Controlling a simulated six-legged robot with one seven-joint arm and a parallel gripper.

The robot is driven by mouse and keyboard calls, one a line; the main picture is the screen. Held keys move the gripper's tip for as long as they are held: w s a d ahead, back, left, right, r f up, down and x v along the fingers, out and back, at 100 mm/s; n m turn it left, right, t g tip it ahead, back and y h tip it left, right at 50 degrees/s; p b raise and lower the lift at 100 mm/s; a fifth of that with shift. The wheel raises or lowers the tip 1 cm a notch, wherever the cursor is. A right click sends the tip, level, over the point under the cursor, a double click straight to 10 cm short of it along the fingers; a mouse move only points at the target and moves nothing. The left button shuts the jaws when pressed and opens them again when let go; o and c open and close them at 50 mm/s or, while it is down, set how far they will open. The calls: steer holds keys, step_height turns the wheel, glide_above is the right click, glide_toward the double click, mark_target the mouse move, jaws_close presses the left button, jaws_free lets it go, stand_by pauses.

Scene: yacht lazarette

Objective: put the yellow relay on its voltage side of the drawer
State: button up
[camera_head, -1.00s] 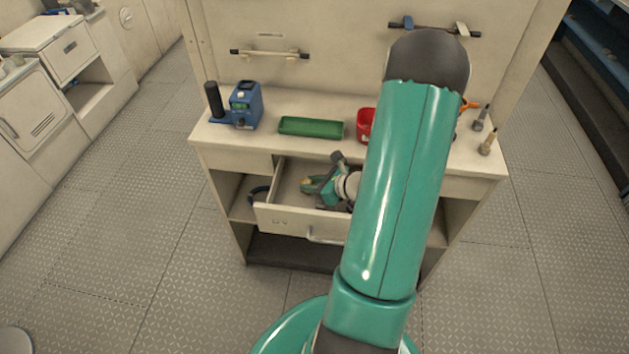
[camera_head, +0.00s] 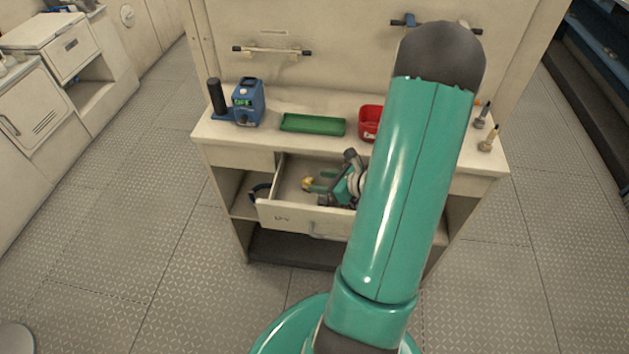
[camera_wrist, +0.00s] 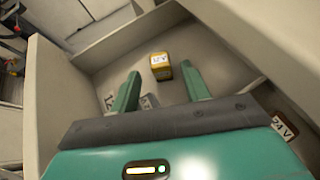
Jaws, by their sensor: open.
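The yellow relay (camera_wrist: 161,69) sits on the floor of the open drawer (camera_wrist: 215,58), with a white voltage label on its top, too small to read surely. It also shows in the head view (camera_head: 307,184), toward the drawer's left side. My gripper (camera_wrist: 160,82) is open and empty, and its two teal fingers are spread. The relay is just beyond the fingertips, apart from them. In the head view my gripper (camera_head: 318,181) is low inside the drawer, right of the relay. My arm hides the drawer's right part.
On the bench stand a blue device (camera_head: 247,103), a green tray (camera_head: 313,124) and a red bin (camera_head: 370,122).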

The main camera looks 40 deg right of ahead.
steer(key=v, duration=0.8)
steer(key=w+a+r+n+g+y, duration=0.2)
steer(key=a+r+n+g, duration=0.3)
steer(key=a+n, duration=0.4)
steer(key=w+a+r+n+g+y, duration=0.1)
steer(key=w+a+r+n+g, duration=0.1)
steer(key=a+r+n, duration=0.65)
steer(key=s+a+r+n+h, duration=0.2)
steer(key=a+r+n+h, duration=0.1)
steer(key=a+r+n, duration=0.2)
steer(key=s+a+r+n+h, duration=0.3)
steer(key=a+r+n, duration=0.2)
steer(key=n, duration=0.5)
steer(key=a, duration=0.2)
steer(key=shift+s+a+r+t, duration=0.15)
steer(key=shift+a+t, duration=0.25)
steer(key=shift+d+n, duration=0.1)
steer(key=shift+n, duration=0.15)
